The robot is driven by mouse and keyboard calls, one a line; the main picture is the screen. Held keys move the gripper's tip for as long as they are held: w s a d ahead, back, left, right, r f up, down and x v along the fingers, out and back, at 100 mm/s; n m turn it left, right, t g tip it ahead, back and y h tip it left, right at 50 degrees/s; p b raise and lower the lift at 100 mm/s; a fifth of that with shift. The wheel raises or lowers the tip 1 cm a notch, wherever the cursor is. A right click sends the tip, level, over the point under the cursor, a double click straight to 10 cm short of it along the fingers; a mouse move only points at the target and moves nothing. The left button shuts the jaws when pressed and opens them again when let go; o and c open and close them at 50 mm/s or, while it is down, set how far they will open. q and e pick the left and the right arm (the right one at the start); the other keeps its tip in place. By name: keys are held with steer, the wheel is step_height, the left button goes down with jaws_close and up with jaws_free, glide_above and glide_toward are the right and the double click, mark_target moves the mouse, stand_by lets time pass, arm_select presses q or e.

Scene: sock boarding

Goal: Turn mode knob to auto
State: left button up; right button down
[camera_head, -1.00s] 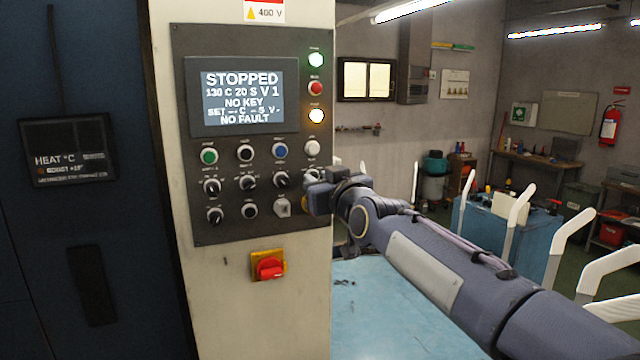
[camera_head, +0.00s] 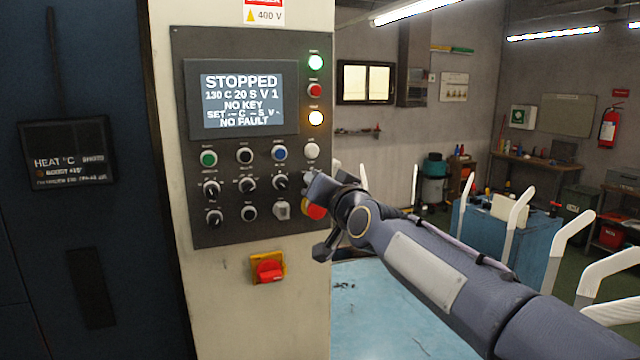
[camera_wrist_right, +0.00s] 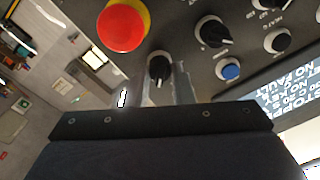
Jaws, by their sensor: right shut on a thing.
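The control panel (camera_head: 222,237) faces me with a lit screen (camera_head: 241,101) reading STOPPED, NO KEY and NO FAULT. My right gripper (camera_head: 309,182) is at the right end of the upper knob row. In the right wrist view its fingers (camera_wrist_right: 165,88) are shut on a black knob with a pale pointer line (camera_wrist_right: 158,66), standing beside the red emergency button. In the head view the gripper hides most of that knob, and its label cannot be read. My left gripper is not in view.
The red emergency button (camera_head: 316,212) on its yellow base is just below the gripper, very close to it. More knobs (camera_head: 247,185) lie to the left. A red switch (camera_head: 269,268) is lower on the cabinet. A blue table top (camera_head: 375,310) lies below my right arm.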

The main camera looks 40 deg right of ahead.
stand_by(0.4)
steer(key=c, duration=1.3)
jaws_free()
steer(key=shift+o, duration=0.2)
steer(key=shift+s, duration=0.1)
steer(key=b+v, duration=0.3)
steer(key=v, duration=0.4)
steer(key=shift+s, duration=0.35)
steer(key=shift+a+f, duration=0.1)
